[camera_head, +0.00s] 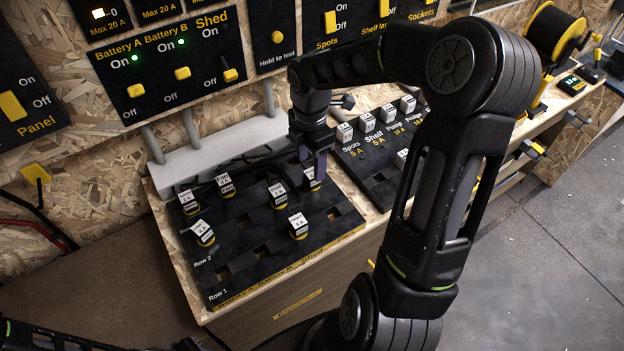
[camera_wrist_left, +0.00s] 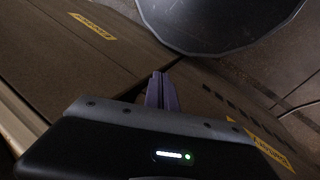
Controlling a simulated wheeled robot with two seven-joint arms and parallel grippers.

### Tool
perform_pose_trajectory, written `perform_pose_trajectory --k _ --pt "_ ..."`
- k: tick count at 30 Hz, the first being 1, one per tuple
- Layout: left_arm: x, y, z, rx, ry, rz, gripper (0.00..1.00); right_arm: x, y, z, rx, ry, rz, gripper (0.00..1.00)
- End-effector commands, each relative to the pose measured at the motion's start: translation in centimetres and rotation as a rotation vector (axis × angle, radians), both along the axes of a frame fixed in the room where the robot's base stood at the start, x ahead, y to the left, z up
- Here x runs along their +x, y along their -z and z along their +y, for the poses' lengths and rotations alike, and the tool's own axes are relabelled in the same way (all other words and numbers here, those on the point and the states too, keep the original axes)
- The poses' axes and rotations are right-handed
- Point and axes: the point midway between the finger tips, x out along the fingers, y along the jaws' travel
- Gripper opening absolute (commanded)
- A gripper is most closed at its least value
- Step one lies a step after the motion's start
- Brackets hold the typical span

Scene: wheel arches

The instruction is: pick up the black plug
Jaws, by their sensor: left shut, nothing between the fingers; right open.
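Several small plugs or fuses with white labelled tops and dark, yellow-edged bodies stand in the black socket board (camera_head: 222,283). They include one front left (camera_head: 203,233), one front centre (camera_head: 298,226) and one at the back (camera_head: 278,195). I cannot tell which is the black plug. My right gripper (camera_head: 315,168) is open and points down at the plug (camera_head: 312,180) at the board's back right. Its fingers partly hide that plug, and contact is unclear. My left gripper (camera_wrist_left: 161,92) is shut and empty, away from the board, in front of brown panels.
A second board with labelled fuses (camera_head: 381,143) is to the right, partly hidden by my right arm. Switch panels (camera_head: 172,62) cover the wall behind. A yellow-and-black reel (camera_head: 553,34) stands at the far right. Several board sockets are empty.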

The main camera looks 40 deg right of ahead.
Motion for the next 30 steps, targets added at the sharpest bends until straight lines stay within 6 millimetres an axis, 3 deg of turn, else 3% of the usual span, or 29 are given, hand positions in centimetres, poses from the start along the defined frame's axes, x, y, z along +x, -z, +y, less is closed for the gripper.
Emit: perform_pose_trajectory --k 5,16,30 --pt "0.0 -0.1 0.0 0.0 0.0 0.0 0.0 -0.1 0.3 0.0 0.001 0.0 0.002 0.56" --pt "0.0 -0.3 0.0 0.0 0.0 0.0 0.0 -0.4 4.9 0.0 0.001 0.0 0.002 0.56" --pt "0.0 -0.3 0.0 0.0 0.0 0.0 0.0 -0.4 5.2 -0.1 0.0 0.0 0.0 0.56"
